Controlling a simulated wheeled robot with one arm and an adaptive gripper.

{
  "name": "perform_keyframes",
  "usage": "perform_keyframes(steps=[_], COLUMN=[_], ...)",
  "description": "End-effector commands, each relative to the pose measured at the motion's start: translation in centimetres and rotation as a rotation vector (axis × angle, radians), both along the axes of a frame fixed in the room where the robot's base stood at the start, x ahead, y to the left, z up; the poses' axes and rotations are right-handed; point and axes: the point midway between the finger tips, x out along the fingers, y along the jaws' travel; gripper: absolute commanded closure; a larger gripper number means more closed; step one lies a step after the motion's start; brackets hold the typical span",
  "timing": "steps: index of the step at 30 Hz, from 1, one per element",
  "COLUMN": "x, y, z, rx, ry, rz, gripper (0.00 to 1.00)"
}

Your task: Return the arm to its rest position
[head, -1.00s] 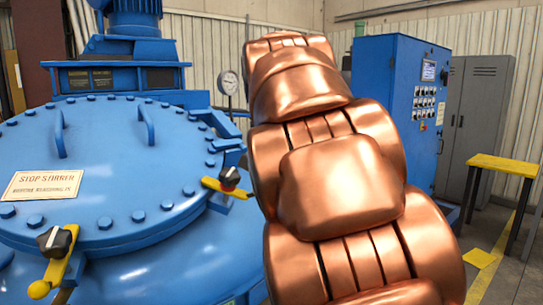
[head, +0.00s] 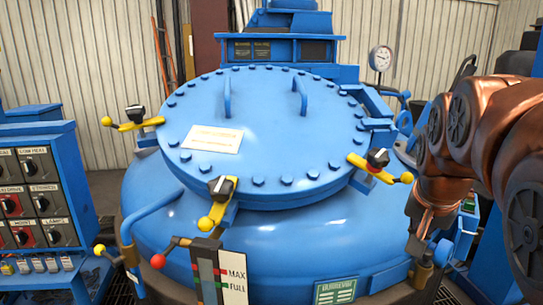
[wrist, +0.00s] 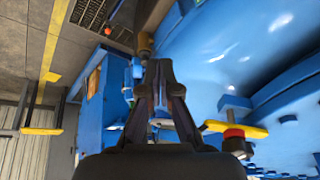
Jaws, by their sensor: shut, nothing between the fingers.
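My copper-coloured arm (head: 480,135) is folded at the right edge of the head view, to the right of the large blue vessel (head: 270,235). My gripper (wrist: 158,68) shows in the wrist view with its dark fingertips together and nothing between them. It is beside the vessel's blue side, which also shows in the wrist view (wrist: 225,50). In the head view the gripper itself is hard to make out. A yellow clamp handle with a red and black knob (wrist: 235,133) lies to the right of the fingers in the wrist view.
The vessel's bolted lid (head: 265,125) is closed, with yellow-handled clamps (head: 378,165) around its rim. A control panel (head: 35,190) stands at the left, and a gauge (head: 380,58) behind. A level indicator (head: 207,270) is in front. Open floor (wrist: 25,60) shows at the wrist view's left.

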Motion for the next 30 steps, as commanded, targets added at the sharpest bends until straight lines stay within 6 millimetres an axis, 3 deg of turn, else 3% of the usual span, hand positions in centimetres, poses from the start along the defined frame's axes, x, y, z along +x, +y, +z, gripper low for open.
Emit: perform_keyframes(steps=[12, 18, 24, 30], x=[-13.9, -20.5, -23.8, -24.2], y=[6.4, 8.4, 9.0, 9.0], z=[-12.0, -16.0, -17.8, -18.0], rx=[0.057, 0.076, 0.082, 0.082], ry=[0.357, 0.501, 0.57, 0.577], rz=[0.366, 0.538, 0.624, 0.636], gripper=[1.0, 1.0, 1.0, 1.0])
